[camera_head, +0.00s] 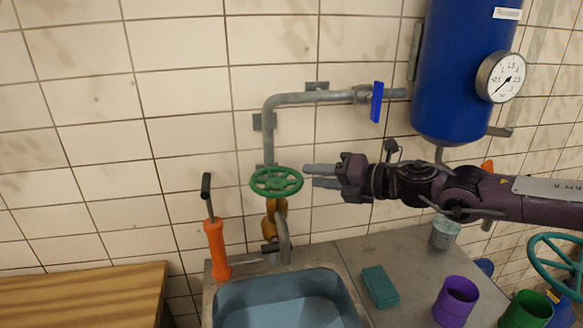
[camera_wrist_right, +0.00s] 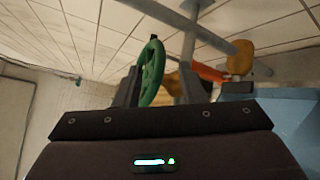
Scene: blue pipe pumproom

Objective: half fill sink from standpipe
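The green handwheel (camera_head: 277,181) sits on the grey standpipe (camera_head: 269,140), above a yellow-brown fitting (camera_head: 269,226) and a short grey spout (camera_head: 284,247). The spout points into the sink (camera_head: 355,299), whose basin is bluish; a paler patch shows at its bottom, and I cannot tell the water level. I see no clear stream. My right gripper (camera_head: 309,175) is open at the wheel's right edge. In the right wrist view the wheel (camera_wrist_right: 152,72) shows edge-on between the two spread fingers, with gaps beside it. My left gripper is not in view.
A blue lever (camera_head: 377,102) is on the upper pipe, beside a blue tank (camera_head: 462,75) with a gauge (camera_head: 501,77). An orange hand pump (camera_head: 216,248) stands left of the sink. A green sponge (camera_head: 380,287) and purple cup (camera_head: 456,301) are on the counter's right.

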